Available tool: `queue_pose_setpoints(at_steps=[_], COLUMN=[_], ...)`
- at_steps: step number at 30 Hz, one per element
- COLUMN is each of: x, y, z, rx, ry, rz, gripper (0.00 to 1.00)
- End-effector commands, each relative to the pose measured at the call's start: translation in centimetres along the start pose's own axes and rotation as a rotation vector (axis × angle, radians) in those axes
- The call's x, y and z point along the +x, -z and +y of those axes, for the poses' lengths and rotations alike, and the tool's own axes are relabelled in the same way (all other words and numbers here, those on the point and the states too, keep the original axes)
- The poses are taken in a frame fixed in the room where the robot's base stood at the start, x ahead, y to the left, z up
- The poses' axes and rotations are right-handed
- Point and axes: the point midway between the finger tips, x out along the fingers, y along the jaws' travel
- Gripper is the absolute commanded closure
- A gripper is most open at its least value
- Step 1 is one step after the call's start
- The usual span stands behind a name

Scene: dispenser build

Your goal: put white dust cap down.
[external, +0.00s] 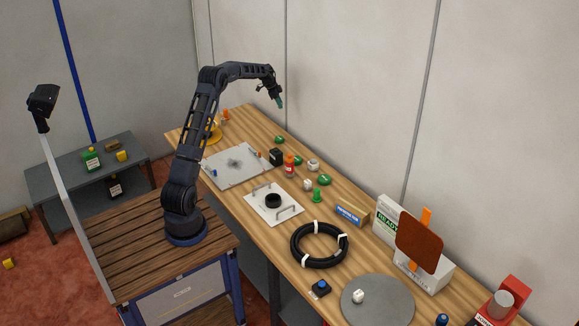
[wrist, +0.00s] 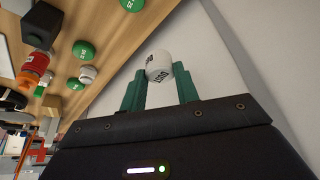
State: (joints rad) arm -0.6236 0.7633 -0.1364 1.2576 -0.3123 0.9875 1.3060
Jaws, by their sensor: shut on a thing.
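The white dust cap (wrist: 158,66), a small round piece with dark lettering, is between the green fingertips of my gripper (wrist: 160,84) in the wrist view. My gripper is shut on it. In the external view my gripper (external: 280,102) is raised above the far part of the wooden workbench (external: 262,126), close to the wall. The cap cannot be made out there. In the wrist view the bench top (wrist: 118,45) lies to the left and the pale wall is behind the cap.
Green caps (external: 280,139), a red bottle (external: 290,166), a black box (external: 276,157) and small white pieces (external: 313,165) stand on the bench below my gripper. A grey plate (external: 235,164) lies left of them. A black hose coil (external: 319,245) lies nearer the camera.

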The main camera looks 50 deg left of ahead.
Motion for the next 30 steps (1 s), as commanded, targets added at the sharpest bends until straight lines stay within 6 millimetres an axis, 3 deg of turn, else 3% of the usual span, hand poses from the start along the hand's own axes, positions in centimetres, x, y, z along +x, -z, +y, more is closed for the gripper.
queue_pose_setpoints(at_steps=[3, 15, 24, 30], x=[1.4, 5.5, 7.8, 8.8], y=[4.0, 14.4, 19.9, 22.3], z=[3.8, 17.4, 29.2, 37.5], rx=[0.019, 0.067, 0.100, 0.123], ry=[-0.008, -0.026, -0.040, -0.048], rz=[-0.003, -0.008, -0.008, -0.007], gripper=[0.90, 0.90, 0.90, 0.90])
